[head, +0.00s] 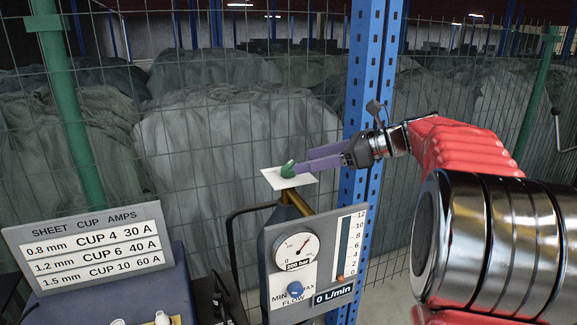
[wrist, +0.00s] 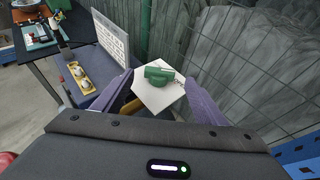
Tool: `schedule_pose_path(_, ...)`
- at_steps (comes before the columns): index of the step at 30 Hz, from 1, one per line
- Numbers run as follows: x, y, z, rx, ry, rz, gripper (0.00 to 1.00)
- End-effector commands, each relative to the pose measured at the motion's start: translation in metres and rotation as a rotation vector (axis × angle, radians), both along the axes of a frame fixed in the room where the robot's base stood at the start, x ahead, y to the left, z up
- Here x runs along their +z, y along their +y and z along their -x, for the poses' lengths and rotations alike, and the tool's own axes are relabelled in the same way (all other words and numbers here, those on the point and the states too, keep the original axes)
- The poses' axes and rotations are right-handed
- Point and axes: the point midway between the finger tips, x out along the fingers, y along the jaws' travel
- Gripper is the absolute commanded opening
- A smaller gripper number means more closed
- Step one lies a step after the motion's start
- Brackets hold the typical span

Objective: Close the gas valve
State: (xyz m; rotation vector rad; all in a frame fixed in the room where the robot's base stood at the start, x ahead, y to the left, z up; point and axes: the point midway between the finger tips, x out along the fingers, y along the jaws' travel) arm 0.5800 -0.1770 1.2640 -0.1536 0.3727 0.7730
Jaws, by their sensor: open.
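The gas valve is a green knob (head: 288,169) over a white square plate (head: 272,181), above a brass-coloured stem (head: 298,203). In the wrist view the green knob (wrist: 158,74) lies ahead between my two purple fingers, over the white plate (wrist: 150,97). My gripper (head: 308,160) comes in from the right, its fingertips close to the knob. The fingers are apart; I cannot tell whether either touches the knob. Below is a grey flow panel (head: 268,262) with a round gauge (head: 297,250), a blue flow knob (head: 295,290) and a scale reading 0 L/min.
A sheet cup amps sign (head: 88,250) stands at the lower left. A blue perforated post (head: 361,100) and wire mesh fence rise behind the valve, with grey covered bundles beyond. In the wrist view a yellow tray (wrist: 78,78) of white cups sits at the left.

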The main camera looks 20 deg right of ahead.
Motion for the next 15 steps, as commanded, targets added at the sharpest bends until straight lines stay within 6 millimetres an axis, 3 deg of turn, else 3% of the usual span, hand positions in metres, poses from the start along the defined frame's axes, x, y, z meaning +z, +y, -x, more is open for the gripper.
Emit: schedule_pose_path(15, -0.026, 0.044, -0.045, 0.0, 0.0, 0.0, 0.66)
